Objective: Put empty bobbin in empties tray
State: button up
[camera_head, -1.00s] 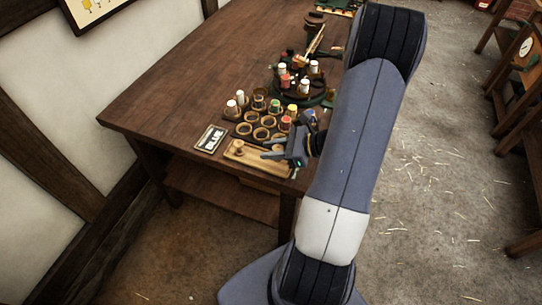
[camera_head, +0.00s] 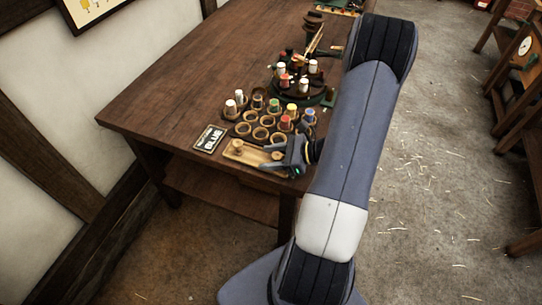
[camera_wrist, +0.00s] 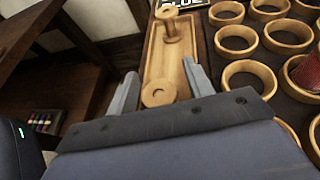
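The empties tray (camera_head: 250,160), a long pale wooden tray, lies at the near edge of the table; it also shows in the wrist view (camera_wrist: 155,58). A bare wooden bobbin (camera_wrist: 172,25) stands at its far end, also visible in the head view (camera_head: 238,147). A second bare wooden bobbin (camera_wrist: 158,92), seen from above, is at the tray's near end. My gripper (camera_wrist: 160,70) has its fingers on either side of this near bobbin, with narrow gaps showing, so it looks open. The bobbin's lower part is hidden by my gripper.
A holder with several round wooden cups (camera_wrist: 237,42) stands right beside the tray, some cups holding coloured bobbins. A dark round machine (camera_head: 300,92) with bobbins stands behind. The table's left side is clear.

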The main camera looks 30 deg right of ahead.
jog(key=shift+r, duration=0.1)
jog(key=shift+r, duration=0.2)
jog(key=v, duration=1.2)
jog(key=shift+f+b, duration=0.15)
jog(key=shift+b, duration=0.2)
